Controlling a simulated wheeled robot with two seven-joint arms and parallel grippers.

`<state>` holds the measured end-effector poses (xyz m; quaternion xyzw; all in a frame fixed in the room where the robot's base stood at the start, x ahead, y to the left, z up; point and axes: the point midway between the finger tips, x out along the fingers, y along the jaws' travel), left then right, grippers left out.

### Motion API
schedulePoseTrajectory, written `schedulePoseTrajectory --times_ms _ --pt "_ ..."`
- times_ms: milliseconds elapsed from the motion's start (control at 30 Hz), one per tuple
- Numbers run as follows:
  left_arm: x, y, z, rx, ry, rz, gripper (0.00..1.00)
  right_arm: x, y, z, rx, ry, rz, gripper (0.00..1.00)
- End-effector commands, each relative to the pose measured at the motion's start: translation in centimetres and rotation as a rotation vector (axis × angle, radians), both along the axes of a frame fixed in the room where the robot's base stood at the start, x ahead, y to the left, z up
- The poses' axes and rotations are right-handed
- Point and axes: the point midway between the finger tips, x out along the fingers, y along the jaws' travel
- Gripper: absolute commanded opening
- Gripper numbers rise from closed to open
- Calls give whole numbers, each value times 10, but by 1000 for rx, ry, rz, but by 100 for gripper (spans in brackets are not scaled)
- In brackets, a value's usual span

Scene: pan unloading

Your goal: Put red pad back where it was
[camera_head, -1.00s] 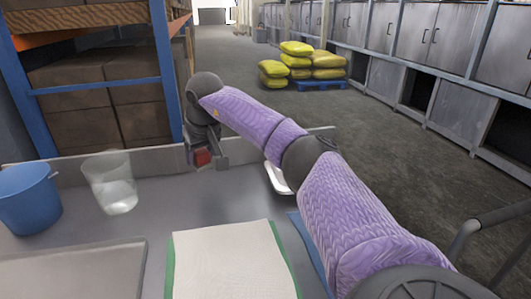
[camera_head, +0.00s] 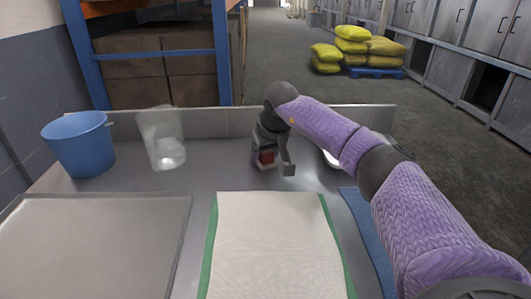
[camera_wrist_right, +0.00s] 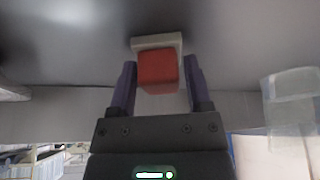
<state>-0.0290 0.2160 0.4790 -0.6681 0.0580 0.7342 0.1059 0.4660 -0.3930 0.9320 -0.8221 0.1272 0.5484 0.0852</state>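The red pad (camera_head: 267,158) is a small red block at my right gripper, near the back wall of the grey table (camera_head: 205,183). In the right wrist view the red pad (camera_wrist_right: 158,72) sits between the two fingertips of my right gripper (camera_wrist_right: 160,68), with a whitish piece (camera_wrist_right: 150,42) behind it. My right gripper (camera_head: 277,163) points down and is shut on the pad. I cannot tell whether the pad touches the table. My left gripper is not in view.
A blue bucket (camera_head: 78,146) and a clear container (camera_head: 162,140) stand at the back left. A grey tray (camera_head: 90,245) lies front left. A white cloth with green edges (camera_head: 275,240) lies centre, a blue cloth (camera_head: 366,230) right. A white object (camera_head: 331,159) is partly behind my arm.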

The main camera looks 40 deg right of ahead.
Motion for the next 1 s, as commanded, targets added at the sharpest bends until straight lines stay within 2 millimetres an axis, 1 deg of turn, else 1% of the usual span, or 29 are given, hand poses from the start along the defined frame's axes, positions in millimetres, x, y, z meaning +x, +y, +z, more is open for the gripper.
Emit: schedulePoseTrajectory --times_ms 33,67,100,133,367,433,467,533,700,800,900,1000 --pt "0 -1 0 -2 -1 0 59 0 0 0 0 0 0 76" --pt "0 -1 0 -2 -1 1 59 0 0 0 0 0 0 82" --pt "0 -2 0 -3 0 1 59 0 0 0 0 0 0 91" --pt "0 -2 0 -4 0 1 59 0 0 0 0 0 0 92" --pt "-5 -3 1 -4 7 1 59 0 0 1 0 0 0 92" --pt "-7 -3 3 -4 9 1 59 0 0 6 0 -2 0 92" --pt "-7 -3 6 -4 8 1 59 -2 1 11 0 -3 1 92" --pt "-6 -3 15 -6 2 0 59 -8 2 29 -1 -5 1 92" --pt "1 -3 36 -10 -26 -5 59 -26 8 77 -1 -6 0 92" --pt "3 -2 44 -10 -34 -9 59 -35 11 97 -2 -5 0 92" --pt "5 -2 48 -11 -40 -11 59 -41 13 110 0 -3 0 92" --pt "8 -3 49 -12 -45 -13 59 -43 14 115 -1 -2 0 92"
